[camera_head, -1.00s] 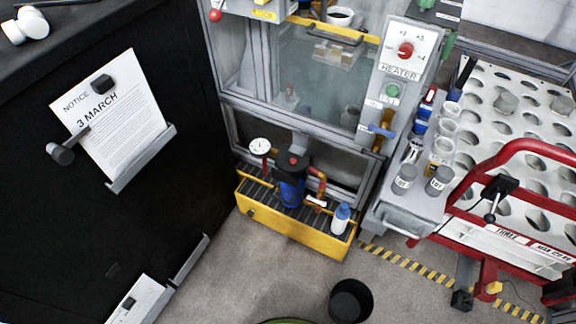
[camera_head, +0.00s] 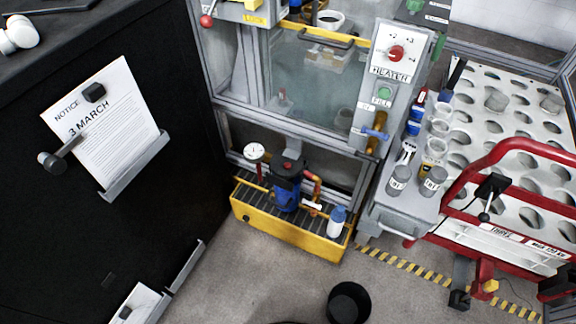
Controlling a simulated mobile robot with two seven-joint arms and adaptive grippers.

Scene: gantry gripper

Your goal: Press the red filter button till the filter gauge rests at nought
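The filter is a blue canister with a black head (camera_head: 287,190), standing in a yellow tray on the floor below the glass cabinet. The red filter button (camera_head: 288,166) is on top of its black head. A round white gauge (camera_head: 254,152) stands on a red stem just left of the filter. Its needle is too small to read. Neither of my grippers shows in the head view, and nothing touches the button.
The yellow tray (camera_head: 285,235) also holds a white bottle with a blue cap (camera_head: 337,221). A black bin (camera_head: 348,303) stands on the floor in front. A red-railed rack (camera_head: 510,150) is at right, a black board (camera_head: 180,215) at left.

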